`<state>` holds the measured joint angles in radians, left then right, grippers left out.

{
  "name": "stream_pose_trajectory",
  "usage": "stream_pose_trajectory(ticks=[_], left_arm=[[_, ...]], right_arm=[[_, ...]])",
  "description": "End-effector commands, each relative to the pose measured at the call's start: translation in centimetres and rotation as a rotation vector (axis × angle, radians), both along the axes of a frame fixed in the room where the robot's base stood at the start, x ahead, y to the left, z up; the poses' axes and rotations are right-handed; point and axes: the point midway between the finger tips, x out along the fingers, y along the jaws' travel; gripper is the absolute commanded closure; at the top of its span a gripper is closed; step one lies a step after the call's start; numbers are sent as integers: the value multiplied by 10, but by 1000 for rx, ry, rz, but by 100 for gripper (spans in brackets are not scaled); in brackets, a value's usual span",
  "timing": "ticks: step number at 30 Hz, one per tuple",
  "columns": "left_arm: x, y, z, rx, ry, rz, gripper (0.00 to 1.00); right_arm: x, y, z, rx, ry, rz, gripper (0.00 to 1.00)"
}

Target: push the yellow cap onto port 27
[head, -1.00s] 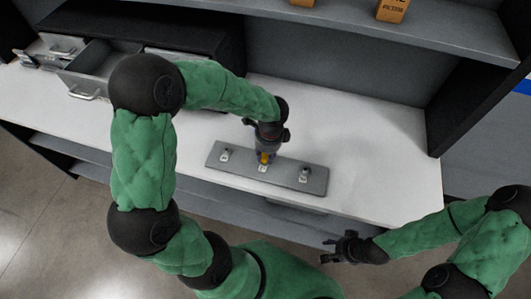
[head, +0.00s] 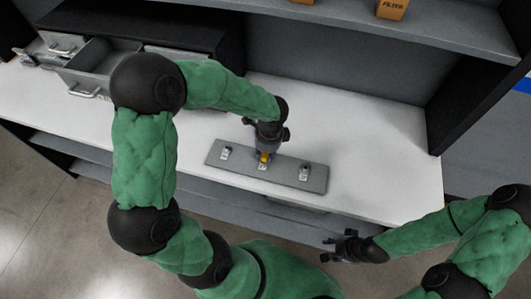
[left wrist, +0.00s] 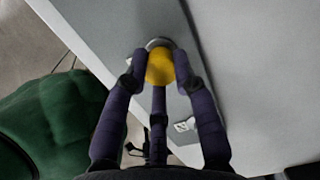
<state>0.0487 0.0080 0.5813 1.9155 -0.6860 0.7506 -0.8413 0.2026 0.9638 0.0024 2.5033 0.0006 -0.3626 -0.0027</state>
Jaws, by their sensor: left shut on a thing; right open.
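The yellow cap (head: 264,157) is in my left gripper (head: 264,153), over the middle of the grey plate (head: 243,166) on the white bench. The left wrist view shows the cap (left wrist: 160,67) between the fingers of my left gripper (left wrist: 158,72), with a round metal rim just behind it. In the head view a small label shows just in front of the cap. The port under the cap is mostly hidden, and I cannot read its number or tell whether the cap is seated. My right gripper (head: 340,246) is open and empty, in front of the bench.
Two more ports stand on the plate, one at its left (head: 226,153) and one at its right (head: 304,173). An open drawer (head: 97,68) is at the back left. Orange boxes (head: 392,9) stand on the shelf above. The bench right of the plate is clear.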

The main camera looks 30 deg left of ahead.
Motion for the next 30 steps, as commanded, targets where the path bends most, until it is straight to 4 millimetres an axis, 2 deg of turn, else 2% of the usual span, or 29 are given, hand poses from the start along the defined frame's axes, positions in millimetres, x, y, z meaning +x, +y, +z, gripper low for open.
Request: stream_pose_trajectory(ticks=[2, 11, 12, 15, 22, 24, 30], left_arm=[[-4, -2, -9, -2, 12, -4, 100], [-6, -2, -11, -2, 18, -5, 100], [-6, -2, -12, -2, 19, -5, 69], [-6, -2, -11, -2, 17, -4, 45], [-4, -1, -8, -1, 10, -3, 45], [-3, -1, -8, -1, 9, -3, 37], [-2, -1, -7, -1, 7, -2, 37]], right_arm=[[0, 0, -2, 0, 0, 0, 51], [0, 0, -2, 0, 0, 0, 51], [0, 0, -2, 0, 0, 0, 51], [0, 0, -2, 0, 0, 0, 51], [0, 0, -2, 0, 0, 0, 51], [0, 0, -2, 0, 0, 0, 51], [0, 0, -2, 0, 0, 0, 51]])
